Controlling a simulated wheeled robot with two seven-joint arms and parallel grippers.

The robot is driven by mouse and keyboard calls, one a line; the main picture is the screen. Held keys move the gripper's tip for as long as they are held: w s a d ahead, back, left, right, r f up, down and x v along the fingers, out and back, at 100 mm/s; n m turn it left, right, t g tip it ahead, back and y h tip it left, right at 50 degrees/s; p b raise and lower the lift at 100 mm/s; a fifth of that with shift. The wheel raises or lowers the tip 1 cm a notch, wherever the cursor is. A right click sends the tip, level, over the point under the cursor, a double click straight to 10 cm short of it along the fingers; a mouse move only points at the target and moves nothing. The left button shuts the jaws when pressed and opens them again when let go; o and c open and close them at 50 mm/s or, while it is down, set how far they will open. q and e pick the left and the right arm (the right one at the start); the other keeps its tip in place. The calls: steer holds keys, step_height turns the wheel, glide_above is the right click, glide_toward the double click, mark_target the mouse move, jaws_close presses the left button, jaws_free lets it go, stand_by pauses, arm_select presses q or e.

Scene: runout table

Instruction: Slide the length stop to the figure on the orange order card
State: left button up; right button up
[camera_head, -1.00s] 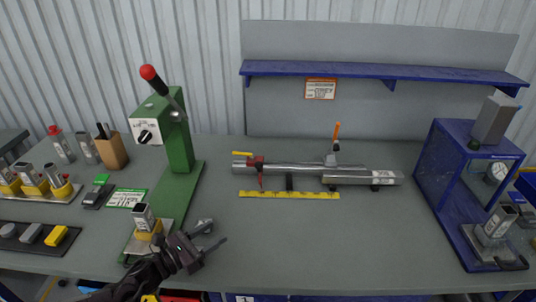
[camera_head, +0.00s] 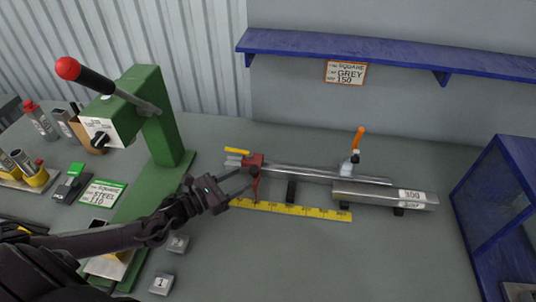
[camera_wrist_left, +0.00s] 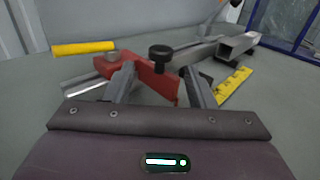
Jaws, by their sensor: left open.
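The red length stop (camera_head: 252,164) sits on the left part of the metal rail (camera_head: 310,173), with a thin arm hanging down to the yellow scale (camera_head: 300,210) near its left end. In the left wrist view the red stop (camera_wrist_left: 138,73) has a black knob on top. My left gripper (camera_head: 244,186) is open at the stop's front left; its fingers are on either side of the red body in the wrist view (camera_wrist_left: 160,78). I cannot tell whether they touch it. The orange-edged order card (camera_head: 345,73) reads SQUARE, GREY, 150. My right gripper is not in view.
An orange-handled clamp (camera_head: 356,146) stands on the rail's right part, behind a square grey tube (camera_head: 382,194). A green press (camera_head: 160,130) with a red-knobbed lever stands left. A blue frame (camera_head: 505,205) stands right. The front middle of the table is clear.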

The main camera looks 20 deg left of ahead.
mark_target(258, 168)
arm_select(q)
steer(key=shift+w+d, duration=0.1)
steer(key=shift+w, duration=0.15)
steer(key=shift+w+d+b, duration=0.15)
steer(key=shift+w+b, duration=0.1)
steer(key=shift+b, duration=0.05)
steer(key=shift+b+x, duration=0.65)
steer(key=shift+x, duration=0.45)
steer(key=b+x, duration=0.1)
steer(key=x, duration=0.2)
steer(key=shift+w+d, duration=0.25)
steer(key=shift+w+d+r, duration=0.1)
steer(key=shift+w+d, duration=0.1)
steer(key=shift+w, duration=0.15)
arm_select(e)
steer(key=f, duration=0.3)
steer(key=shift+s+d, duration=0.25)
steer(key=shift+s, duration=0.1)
arm_select(q)
steer(key=shift+c, duration=0.4)
jaws_close()
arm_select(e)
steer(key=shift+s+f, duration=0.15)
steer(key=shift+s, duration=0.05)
